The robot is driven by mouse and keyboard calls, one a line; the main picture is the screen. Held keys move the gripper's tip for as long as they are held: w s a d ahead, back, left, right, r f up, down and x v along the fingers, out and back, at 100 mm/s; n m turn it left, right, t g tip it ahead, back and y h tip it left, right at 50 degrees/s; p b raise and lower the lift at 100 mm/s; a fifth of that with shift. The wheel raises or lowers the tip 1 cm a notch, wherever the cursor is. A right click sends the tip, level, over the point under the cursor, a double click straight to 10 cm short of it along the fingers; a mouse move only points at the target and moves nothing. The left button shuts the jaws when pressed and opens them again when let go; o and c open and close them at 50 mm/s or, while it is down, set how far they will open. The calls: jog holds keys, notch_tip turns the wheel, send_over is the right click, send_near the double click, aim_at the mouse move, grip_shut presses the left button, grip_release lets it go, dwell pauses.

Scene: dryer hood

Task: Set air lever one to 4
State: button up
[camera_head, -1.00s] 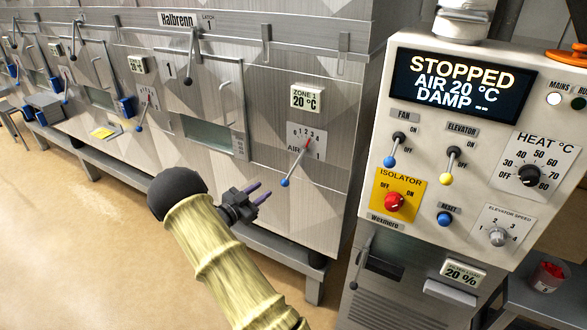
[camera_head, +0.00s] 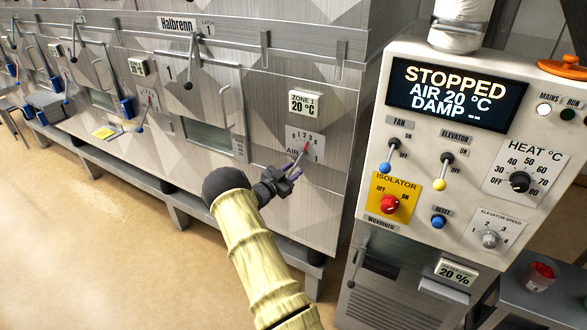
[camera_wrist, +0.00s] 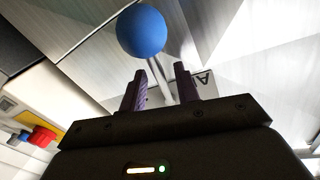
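Air lever one (camera_head: 299,158) is a thin grey rod on the front of the steel dryer, with a red tip at its upper end near 2 to 3 on the white 0–4 scale plate (camera_head: 317,150). My gripper (camera_head: 292,174) is at the lever's lower end and hides its blue ball in the head view. In the wrist view the blue ball (camera_wrist: 141,30) is above the fingertips, and the rod shows between the two purple fingers (camera_wrist: 162,80). The fingers are apart, with no clear contact on the rod.
The Zone 1 display (camera_head: 305,104) above the lever reads 20 °C. The control panel (camera_head: 470,110) on the right reads STOPPED, AIR 20 °C. Another air lever (camera_head: 144,115) with a blue ball is to the left. The floor (camera_head: 80,220) at left is clear.

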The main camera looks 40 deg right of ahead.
jog(key=shift+w+d, duration=0.2)
jog(key=shift+d, duration=0.1)
grip_shut()
